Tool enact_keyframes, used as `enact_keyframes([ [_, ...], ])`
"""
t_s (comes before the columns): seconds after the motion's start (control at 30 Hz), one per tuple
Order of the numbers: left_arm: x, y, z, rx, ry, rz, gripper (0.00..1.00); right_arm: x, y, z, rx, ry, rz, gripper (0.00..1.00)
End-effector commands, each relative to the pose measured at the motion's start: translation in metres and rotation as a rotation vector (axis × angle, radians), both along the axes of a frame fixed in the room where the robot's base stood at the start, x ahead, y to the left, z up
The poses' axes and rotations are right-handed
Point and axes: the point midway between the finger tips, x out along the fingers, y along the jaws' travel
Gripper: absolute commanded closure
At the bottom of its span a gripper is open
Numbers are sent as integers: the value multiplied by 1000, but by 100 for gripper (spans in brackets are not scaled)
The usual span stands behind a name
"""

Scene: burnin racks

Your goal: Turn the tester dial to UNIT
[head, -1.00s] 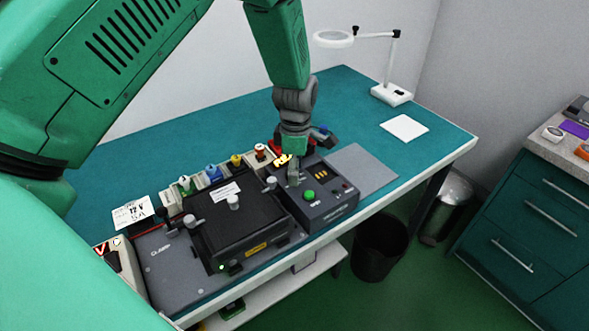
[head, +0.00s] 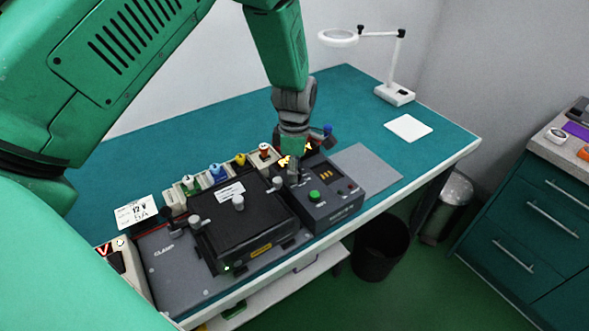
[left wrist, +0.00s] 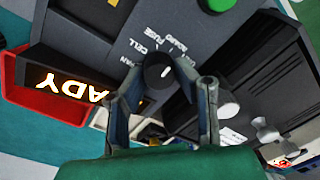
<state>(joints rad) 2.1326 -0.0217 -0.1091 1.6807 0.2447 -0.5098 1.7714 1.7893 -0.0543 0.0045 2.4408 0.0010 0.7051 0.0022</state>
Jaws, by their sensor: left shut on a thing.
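The tester (head: 345,205) is a dark grey box with a green button (head: 314,195) at the bench's front edge. Its round black dial (left wrist: 157,72) shows in the left wrist view, with a short white pointer mark. Printed words around it include FAN, CELL, FUSE and BOARD; I cannot read UNIT. My left gripper (left wrist: 155,78) is shut on the dial, one finger on each side. In the head view the left gripper (head: 293,172) points down at the tester and hides the dial. My right gripper is not in view.
A black clamp fixture (head: 245,215) stands left of the tester. Several small coloured-top parts (head: 216,172) stand behind it. An amber lit display (left wrist: 72,88) partly reads "ADY" beside a red tray (left wrist: 45,105). A grey mat (head: 365,170) lies clear to the right.

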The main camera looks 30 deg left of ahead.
Motion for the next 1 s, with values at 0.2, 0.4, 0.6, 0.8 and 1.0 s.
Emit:
enact_keyframes([
  [0.2, 5, -4, 3, -6, -14, -4, 100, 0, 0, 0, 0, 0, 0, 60],
  [0.4, 6, -4, 4, -4, -15, -50, 100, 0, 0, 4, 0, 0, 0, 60],
  [0.6, 7, -4, 5, -4, -17, -167, 100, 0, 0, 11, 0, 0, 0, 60],
  [0.8, 7, -4, 5, -3, -17, -328, 100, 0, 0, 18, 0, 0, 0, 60],
  [1.0, 8, -4, 5, -2, -18, -485, 100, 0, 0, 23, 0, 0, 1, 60],
])
